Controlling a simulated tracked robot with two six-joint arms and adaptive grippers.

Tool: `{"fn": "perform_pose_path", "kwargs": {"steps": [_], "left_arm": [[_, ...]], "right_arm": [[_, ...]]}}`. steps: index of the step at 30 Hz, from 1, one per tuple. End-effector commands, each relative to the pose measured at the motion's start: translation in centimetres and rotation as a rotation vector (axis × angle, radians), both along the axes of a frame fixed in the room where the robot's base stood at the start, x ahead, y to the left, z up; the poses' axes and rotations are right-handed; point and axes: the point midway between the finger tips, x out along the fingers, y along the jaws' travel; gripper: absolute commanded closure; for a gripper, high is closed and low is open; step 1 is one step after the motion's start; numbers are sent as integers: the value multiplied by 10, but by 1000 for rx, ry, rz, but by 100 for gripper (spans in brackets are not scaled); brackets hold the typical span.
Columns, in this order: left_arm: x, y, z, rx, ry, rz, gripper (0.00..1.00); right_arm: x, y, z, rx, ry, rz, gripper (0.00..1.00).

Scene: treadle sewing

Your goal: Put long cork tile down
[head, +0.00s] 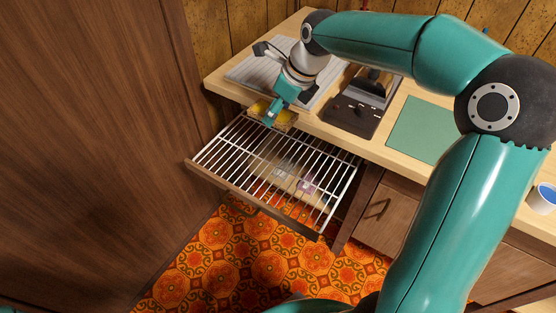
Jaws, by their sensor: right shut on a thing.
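My right gripper (270,122) reaches over the counter's front edge to the back of the pulled-out wire rack (238,153). It is shut on a flat, yellow-brown piece, which looks like the long cork tile (287,116). The tile is partly hidden behind the fingers. It is at the back of the rack, just below the counter edge; I cannot tell whether it touches the wires. My left gripper is not in view.
A wooden counter (385,147) carries a grey ribbed board (250,68), a dark machine (352,110) and a green mat (420,129). A few small items lie beneath the wires. A tall brown wooden panel (90,140) stands close on the left.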

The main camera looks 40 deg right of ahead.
Motion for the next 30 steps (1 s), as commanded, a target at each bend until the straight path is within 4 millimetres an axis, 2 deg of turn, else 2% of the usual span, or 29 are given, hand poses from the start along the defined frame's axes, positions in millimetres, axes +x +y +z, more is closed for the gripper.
{"fn": "perform_pose_path", "kwargs": {"steps": [1,6,12,20,30], "left_arm": [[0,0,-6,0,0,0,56],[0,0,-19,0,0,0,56],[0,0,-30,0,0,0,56],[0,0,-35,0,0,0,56],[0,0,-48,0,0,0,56]], "right_arm": [[-1,0,-16,1,7,0,66],[-1,0,-63,2,8,2,66],[-1,0,-107,1,6,3,66],[0,1,-128,1,2,4,66],[0,1,-178,1,5,6,66]]}}
